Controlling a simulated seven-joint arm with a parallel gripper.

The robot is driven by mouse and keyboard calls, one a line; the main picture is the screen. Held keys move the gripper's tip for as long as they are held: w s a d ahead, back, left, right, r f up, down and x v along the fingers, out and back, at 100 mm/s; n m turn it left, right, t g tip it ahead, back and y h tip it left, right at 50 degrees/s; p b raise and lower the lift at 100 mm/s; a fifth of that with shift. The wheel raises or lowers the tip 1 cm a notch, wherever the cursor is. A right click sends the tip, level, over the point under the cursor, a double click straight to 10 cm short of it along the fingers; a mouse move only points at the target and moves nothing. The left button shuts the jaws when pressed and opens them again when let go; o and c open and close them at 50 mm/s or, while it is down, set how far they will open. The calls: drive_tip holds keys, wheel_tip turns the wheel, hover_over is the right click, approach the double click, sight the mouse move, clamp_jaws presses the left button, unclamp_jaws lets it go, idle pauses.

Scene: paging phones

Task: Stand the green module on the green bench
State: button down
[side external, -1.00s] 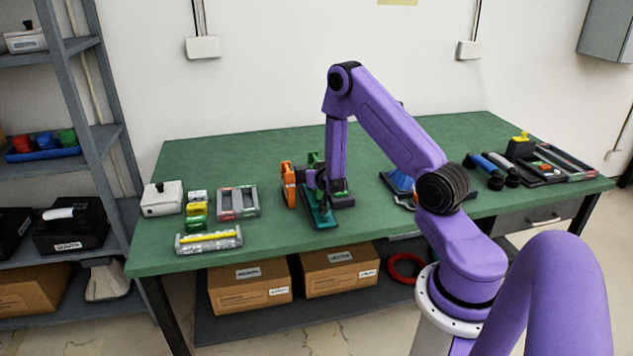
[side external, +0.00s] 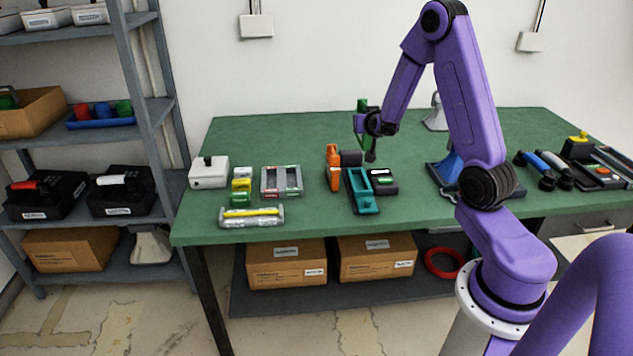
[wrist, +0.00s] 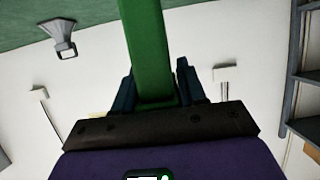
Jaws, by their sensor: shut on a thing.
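The green module (side external: 362,104) is a long green bar held in my gripper (side external: 361,123), clear above the bench. In the wrist view the green module (wrist: 148,45) runs between the two dark fingers of my gripper (wrist: 156,88), which are shut on it. Its far end leaves the top of that view. In the side view my gripper and wrist hide part of it. The green bench (side external: 300,138) is the large green-topped table under the arm.
A teal open tray (side external: 362,205), an orange piece (side external: 333,168) and a dark box (side external: 383,188) stand below my gripper. A white box (side external: 209,172) and a silver-yellow bar (side external: 251,217) are left. The bench's back left is clear.

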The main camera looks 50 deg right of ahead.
drive_tip(key=shift+r, duration=0.85)
drive_tip(key=a, duration=1.2)
drive_tip(key=shift+w+d+f, duration=0.8)
drive_tip(key=shift+w+f, duration=1.5)
drive_tip(key=shift+f, duration=0.8)
drive_tip(key=shift+w+d+f, duration=0.85)
drive_tip(key=shift+w+f, duration=1.45)
drive_tip(key=shift+f, duration=0.75)
drive_tip(key=shift+w+d+f, duration=0.8)
drive_tip(key=shift+w+f, duration=1.5)
drive_tip(key=shift+f, duration=0.8)
drive_tip(key=shift+f, duration=0.1)
drive_tip(key=c, duration=0.6)
unclamp_jaws()
drive_tip(key=shift+f, duration=0.1)
drive_tip(key=shift+c, duration=0.2)
